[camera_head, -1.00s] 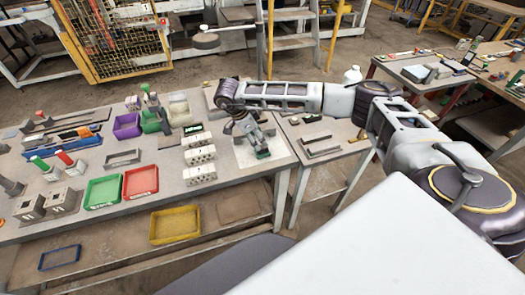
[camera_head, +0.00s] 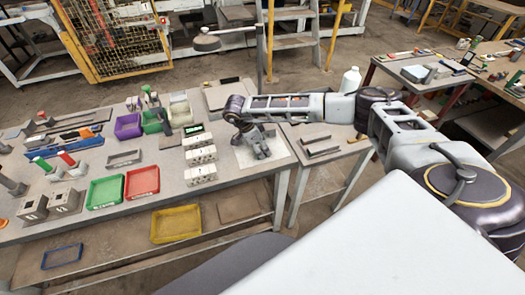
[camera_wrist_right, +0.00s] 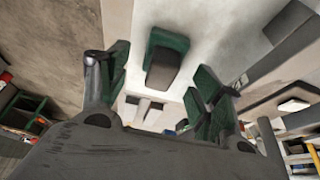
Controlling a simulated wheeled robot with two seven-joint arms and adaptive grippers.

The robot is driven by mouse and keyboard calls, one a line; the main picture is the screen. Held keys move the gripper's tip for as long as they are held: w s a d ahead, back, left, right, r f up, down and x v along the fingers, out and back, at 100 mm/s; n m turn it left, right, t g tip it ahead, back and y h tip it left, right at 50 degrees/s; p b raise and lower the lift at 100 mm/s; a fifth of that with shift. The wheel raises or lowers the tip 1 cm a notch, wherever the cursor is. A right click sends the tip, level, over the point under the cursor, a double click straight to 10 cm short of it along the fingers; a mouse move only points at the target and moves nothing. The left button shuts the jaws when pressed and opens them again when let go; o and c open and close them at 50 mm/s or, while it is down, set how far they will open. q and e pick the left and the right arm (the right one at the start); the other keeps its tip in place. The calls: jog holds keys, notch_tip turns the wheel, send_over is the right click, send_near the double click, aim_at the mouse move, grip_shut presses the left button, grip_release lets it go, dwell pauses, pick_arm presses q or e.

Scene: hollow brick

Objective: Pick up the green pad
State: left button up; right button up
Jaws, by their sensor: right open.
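My right gripper (camera_head: 262,152) points down over the white sheet (camera_head: 250,160) at the right end of the main table. In the right wrist view, its two fingers (camera_wrist_right: 160,68) are spread, with green on their inner parts. A dark green pad (camera_wrist_right: 169,38) with a grey block-like part on it lies between and beyond the fingertips, apart from both. In the head view the gripper hides the pad. My left gripper is not in view.
White hollow blocks (camera_head: 201,155) stand left of the gripper. Red (camera_head: 142,182) and green (camera_head: 105,192) trays lie further left. A side table (camera_head: 320,135) with grey bars and a white bottle (camera_head: 350,80) is at the right.

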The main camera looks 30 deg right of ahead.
jog(key=shift+x, duration=1.05)
jog(key=shift+r, duration=0.1)
jog(key=c, duration=1.1)
